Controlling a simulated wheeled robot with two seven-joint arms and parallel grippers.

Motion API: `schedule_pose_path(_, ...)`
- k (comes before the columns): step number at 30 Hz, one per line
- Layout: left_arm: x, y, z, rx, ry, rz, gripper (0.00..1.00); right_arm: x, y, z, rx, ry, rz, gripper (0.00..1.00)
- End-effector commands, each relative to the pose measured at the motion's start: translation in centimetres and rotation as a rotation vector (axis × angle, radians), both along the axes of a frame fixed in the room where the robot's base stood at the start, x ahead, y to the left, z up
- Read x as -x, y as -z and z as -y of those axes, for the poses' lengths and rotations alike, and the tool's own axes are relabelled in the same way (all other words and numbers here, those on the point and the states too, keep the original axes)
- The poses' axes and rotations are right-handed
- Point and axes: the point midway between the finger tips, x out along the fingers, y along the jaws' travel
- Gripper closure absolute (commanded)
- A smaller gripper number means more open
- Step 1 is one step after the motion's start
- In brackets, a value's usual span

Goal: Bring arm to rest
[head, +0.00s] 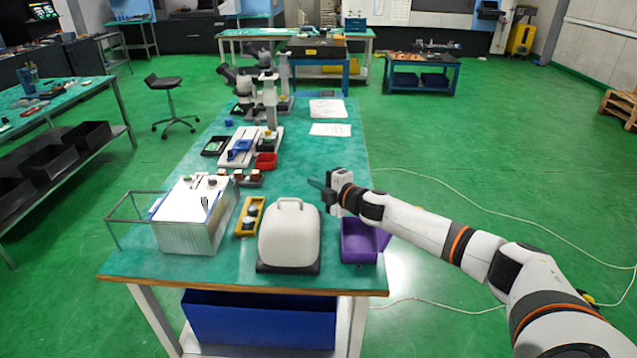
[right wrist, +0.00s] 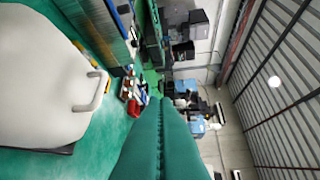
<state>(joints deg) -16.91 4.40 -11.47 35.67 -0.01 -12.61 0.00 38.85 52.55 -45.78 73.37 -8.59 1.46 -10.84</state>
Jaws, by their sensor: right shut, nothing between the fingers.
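My right arm (head: 415,222) reaches in from the right over the near right part of the green-topped table (head: 340,160). Its gripper (head: 317,186) points left, above the table, beyond the purple bin and right of the white rounded case. In the right wrist view the two teal fingers (right wrist: 168,103) lie together with nothing between them. My left arm and gripper are not in view.
A white rounded case with a handle (head: 290,237) stands near the table's front edge. A purple bin (head: 359,257) sits below my forearm. A yellow tray (head: 241,228) and a white box (head: 190,235) stand left. Green floor at right is mostly clear, crossed by cables.

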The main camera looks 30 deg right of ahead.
Motion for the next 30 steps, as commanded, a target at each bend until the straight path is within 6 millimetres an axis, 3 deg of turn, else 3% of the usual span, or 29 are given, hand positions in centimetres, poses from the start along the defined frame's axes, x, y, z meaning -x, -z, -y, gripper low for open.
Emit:
schedule_pose_path(10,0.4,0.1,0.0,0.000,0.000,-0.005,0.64,0.7,0.1,-0.5,-0.015,0.000,-0.009,1.00)
schedule_pose_path(13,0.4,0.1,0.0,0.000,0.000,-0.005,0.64,1.6,2.3,-3.3,-0.070,0.010,-0.047,1.00)
schedule_pose_path(16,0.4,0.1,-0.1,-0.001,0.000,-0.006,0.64,3.8,5.8,-8.1,-0.178,0.048,-0.126,1.00)
schedule_pose_path(20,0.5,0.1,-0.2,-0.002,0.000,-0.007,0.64,9.5,10.7,-14.7,-0.377,0.157,-0.290,1.00)
schedule_pose_path(21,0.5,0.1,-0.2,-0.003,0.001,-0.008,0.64,11.7,11.9,-16.2,-0.441,0.204,-0.350,1.00)
schedule_pose_path(24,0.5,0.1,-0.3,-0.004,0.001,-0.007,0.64,17.8,14.2,-19.0,-0.589,0.340,-0.508,1.00)
schedule_pose_path(27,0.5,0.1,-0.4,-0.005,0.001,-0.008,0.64,23.6,15.5,-20.0,-0.702,0.483,-0.652,1.00)
schedule_pose_path(30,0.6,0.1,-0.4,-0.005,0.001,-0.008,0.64,28.2,16.1,-20.2,-0.775,0.599,-0.763,1.00)
